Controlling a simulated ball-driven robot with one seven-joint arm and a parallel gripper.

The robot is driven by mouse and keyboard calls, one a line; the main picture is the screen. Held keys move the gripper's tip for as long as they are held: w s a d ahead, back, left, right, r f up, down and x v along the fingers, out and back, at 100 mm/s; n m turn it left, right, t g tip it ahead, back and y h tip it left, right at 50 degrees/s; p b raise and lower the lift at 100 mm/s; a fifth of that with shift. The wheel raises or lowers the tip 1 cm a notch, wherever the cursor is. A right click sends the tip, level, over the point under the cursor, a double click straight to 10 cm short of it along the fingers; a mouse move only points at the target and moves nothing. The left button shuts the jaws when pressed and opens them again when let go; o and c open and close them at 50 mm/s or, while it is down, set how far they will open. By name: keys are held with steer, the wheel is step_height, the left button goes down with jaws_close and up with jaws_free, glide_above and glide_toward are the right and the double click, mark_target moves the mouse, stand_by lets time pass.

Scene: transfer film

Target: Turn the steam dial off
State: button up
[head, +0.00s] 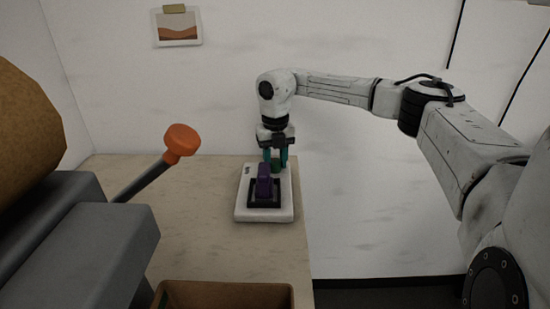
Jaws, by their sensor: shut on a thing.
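A white panel (243,206) lies on the table near its right edge. A dark green knob (275,168), which looks like the steam dial, stands at its far part. My gripper (276,162) points straight down over it, with its teal fingers shut on the knob from left and right. A purple upright piece (263,185) in a black square frame (266,205) stands on the panel just in front of the fingers and hides part of the knob. The dial's markings are too small to read.
The pale table (190,240) is mostly clear left of the panel. A grey machine (85,255) with an orange-knobbed lever (181,142) stands at the left. A brown open box (225,293) is at the front. A picture (177,28) hangs on the wall.

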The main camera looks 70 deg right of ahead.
mark_target(276, 161)
steer(key=n+p, duration=0.1)
steer(key=n, duration=0.3)
steer(key=shift+d+r+n, duration=0.1)
steer(key=shift+n, duration=2)
steer(key=o, duration=1)
step_height(276, 161, up, 11)
steer(key=shift+f, duration=0.15)
